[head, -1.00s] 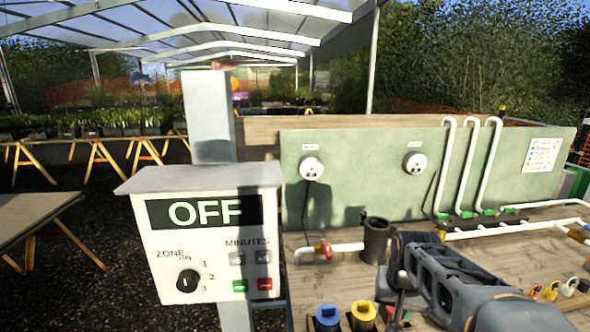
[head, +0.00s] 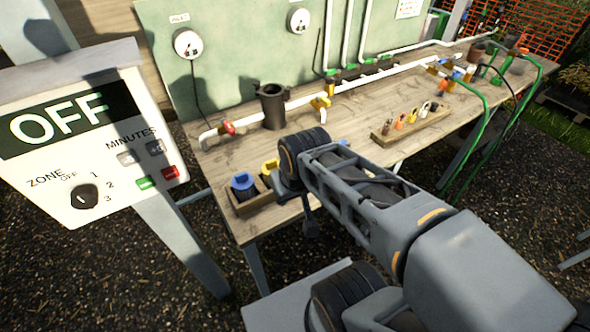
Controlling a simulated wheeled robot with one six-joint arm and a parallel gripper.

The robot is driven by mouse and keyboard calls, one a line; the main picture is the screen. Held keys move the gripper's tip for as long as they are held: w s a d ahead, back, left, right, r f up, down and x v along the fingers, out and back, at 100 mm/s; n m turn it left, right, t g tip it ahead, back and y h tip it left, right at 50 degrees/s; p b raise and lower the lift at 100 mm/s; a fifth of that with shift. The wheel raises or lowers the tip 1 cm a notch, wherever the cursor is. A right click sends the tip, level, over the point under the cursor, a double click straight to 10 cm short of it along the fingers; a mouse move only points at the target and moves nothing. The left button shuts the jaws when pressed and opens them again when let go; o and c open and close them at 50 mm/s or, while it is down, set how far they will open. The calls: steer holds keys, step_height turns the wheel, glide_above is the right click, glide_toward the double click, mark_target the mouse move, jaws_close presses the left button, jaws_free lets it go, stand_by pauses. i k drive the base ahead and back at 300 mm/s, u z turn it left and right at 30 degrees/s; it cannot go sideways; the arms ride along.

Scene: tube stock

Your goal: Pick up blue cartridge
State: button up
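The blue cartridge (head: 243,186) has a blue cap over a dark body. It stands upright in a small wooden holder (head: 251,210) at the front left corner of the wooden bench. A yellow-capped cartridge (head: 269,168) stands beside it, partly hidden by my arm. My arm reaches in from the lower right, and its end (head: 288,181) is just right of the cartridges in the picture. The fingers are not clearly seen, so I cannot tell their opening. Nothing visibly holds the blue cartridge.
A dark cylindrical housing (head: 271,106) with white pipe, red and yellow valves stands behind the cartridges. A rack of small coloured pieces (head: 412,122) lies to the right. A control box (head: 85,140) reading OFF is at the left.

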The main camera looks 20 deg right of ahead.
mark_target(242, 183)
steer(key=z, duration=0.05)
steer(key=k, duration=1.15)
steer(key=u, duration=1)
steer(key=i, duration=1.25)
steer(key=z, duration=0.5)
